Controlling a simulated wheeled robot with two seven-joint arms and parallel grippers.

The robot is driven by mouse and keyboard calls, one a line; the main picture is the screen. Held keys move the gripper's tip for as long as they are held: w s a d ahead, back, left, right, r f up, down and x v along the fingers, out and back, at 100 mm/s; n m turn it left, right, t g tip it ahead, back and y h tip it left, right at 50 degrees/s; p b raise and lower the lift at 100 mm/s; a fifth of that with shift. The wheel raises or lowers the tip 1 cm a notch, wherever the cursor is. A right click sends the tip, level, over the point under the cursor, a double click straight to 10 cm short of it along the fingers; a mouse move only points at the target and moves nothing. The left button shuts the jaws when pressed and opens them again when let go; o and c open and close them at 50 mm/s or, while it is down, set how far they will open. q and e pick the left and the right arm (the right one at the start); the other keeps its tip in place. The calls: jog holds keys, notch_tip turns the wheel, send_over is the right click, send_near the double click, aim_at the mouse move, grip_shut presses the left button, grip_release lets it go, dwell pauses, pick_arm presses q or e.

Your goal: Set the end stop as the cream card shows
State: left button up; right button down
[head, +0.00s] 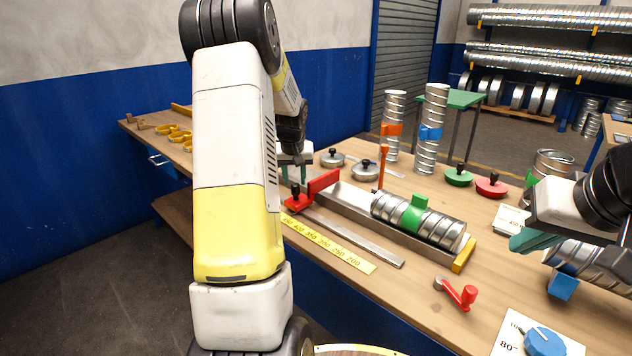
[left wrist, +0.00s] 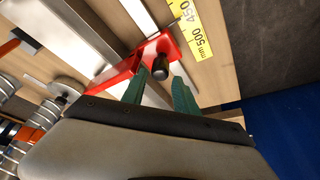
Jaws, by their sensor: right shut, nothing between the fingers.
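The red end stop (head: 318,186) with its black knob sits at the far left of the metal rail, beside the yellow scale (head: 328,244). In the left wrist view the red stop (left wrist: 155,54) lies near the scale's 450 and 500 marks (left wrist: 194,32). My left gripper (head: 295,173) is above the stop. Its green fingers (left wrist: 158,88) are apart, with the black knob (left wrist: 160,68) showing between their tips. The cream card (head: 511,220) lies at the right and seems to start with "45"; the rest is unclear. My right gripper (head: 522,241) is shut and empty beside it.
A spiral duct with a green clamp (head: 413,213) lies in the trough, against a yellow end (head: 464,255). Two upright ducts (head: 432,130) stand behind. A red crank (head: 460,293) and a blue dial (head: 544,341) are at the front right.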

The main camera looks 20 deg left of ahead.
pick_arm(q)
jog(key=shift+v, duration=2.05)
